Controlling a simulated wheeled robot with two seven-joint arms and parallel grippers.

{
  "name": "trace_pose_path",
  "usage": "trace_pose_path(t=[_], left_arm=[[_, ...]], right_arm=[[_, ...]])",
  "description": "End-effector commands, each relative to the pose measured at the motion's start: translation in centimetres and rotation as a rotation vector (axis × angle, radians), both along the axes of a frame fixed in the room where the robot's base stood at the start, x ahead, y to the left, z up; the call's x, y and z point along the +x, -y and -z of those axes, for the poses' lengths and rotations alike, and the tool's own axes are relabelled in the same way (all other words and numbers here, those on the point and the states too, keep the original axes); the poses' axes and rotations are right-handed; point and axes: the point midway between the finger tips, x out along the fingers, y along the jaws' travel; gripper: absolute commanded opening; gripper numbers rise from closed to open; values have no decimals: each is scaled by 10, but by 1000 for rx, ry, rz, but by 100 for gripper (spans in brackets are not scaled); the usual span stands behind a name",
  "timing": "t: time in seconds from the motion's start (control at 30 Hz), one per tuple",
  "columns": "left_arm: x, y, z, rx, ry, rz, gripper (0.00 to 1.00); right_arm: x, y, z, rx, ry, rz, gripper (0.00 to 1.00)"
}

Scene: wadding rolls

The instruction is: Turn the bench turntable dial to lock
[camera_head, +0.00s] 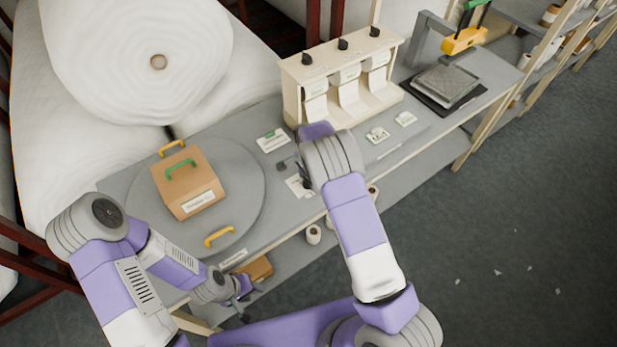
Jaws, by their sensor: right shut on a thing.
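The turntable (245,185) is a round grey disc set in the bench top, with a yellow handle (219,237) at its front and another (172,148) at its back. A cardboard box (190,185) with a green handle and a label stands on it. My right gripper (304,178) is down at the bench just right of the disc, beside a small dark part (283,165) and a white label. It is shut on what seems to be the dial, mostly hidden by my wrist. My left gripper (246,303) is low before the bench's front edge, fingers apart, apparently empty.
A cream dispenser (340,75) with several black knobs stands behind my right arm. A dark scale (445,85) and a yellow-headed press (464,40) are at the right end. Cards lie on the bench. A large white roll (130,50) is at the back left.

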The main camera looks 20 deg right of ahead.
Motion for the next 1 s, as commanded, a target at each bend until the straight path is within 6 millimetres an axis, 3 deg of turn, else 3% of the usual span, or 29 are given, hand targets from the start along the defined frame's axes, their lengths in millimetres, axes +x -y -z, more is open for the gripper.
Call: trace_pose_path(t=[0.6,1.0], left_arm=[[0,0,-6,0,0,0,39],[0,0,-8,0,0,0,39]], right_arm=[[0,-1,-1,0,0,535,21],[0,-1,-1,1,0,698,21]])
